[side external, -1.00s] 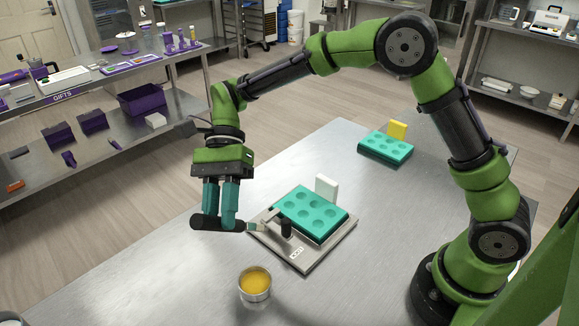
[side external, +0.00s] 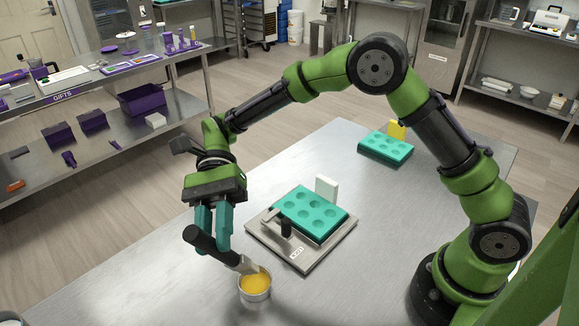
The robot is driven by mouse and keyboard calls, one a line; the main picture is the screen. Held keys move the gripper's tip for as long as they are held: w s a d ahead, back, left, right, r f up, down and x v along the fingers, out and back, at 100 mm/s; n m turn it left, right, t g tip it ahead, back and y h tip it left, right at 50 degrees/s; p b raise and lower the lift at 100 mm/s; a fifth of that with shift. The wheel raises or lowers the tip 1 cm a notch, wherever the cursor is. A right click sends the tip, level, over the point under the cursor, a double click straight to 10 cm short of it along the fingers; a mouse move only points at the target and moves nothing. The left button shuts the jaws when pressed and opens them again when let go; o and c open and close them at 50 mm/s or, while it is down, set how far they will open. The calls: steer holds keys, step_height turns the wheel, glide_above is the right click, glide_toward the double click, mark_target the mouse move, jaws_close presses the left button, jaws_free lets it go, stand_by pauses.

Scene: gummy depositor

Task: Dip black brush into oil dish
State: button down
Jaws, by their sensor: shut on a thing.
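The black brush (side external: 208,245) is held in my gripper (side external: 213,245), which is shut on its handle. The brush is tilted, with its handle end up to the left and its pale bristle end down to the right. The oil dish (side external: 254,291) is a small metal cup of yellow-orange oil on the table's front part. I cannot tell whether the bristles touch the oil.
A metal fixture (side external: 299,262) holding a teal mold (side external: 325,227) stands right of my gripper, with a black knob (side external: 286,226) and a white block (side external: 326,188) by it. Another teal mold (side external: 378,151) with a yellow block (side external: 397,130) sits farther back. The table (side external: 345,290) is clear right of the dish.

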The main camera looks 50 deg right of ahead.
steer(key=shift+d+f, duration=0.2)
steer(key=shift+f, duration=0.55)
steer(key=shift+d+f, duration=0.15)
steer(key=shift+f, duration=0.6)
steer(key=shift+d+f, duration=0.2)
steer(key=shift+f, duration=0.55)
steer(key=shift+a+r, duration=0.3)
steer(key=shift+r, duration=0.35)
steer(key=shift+a+r, duration=0.3)
steer(key=shift+r, duration=0.3)
steer(key=shift+a+r, duration=0.3)
steer(key=shift+r, duration=0.35)
steer(key=shift+r, duration=2.5)
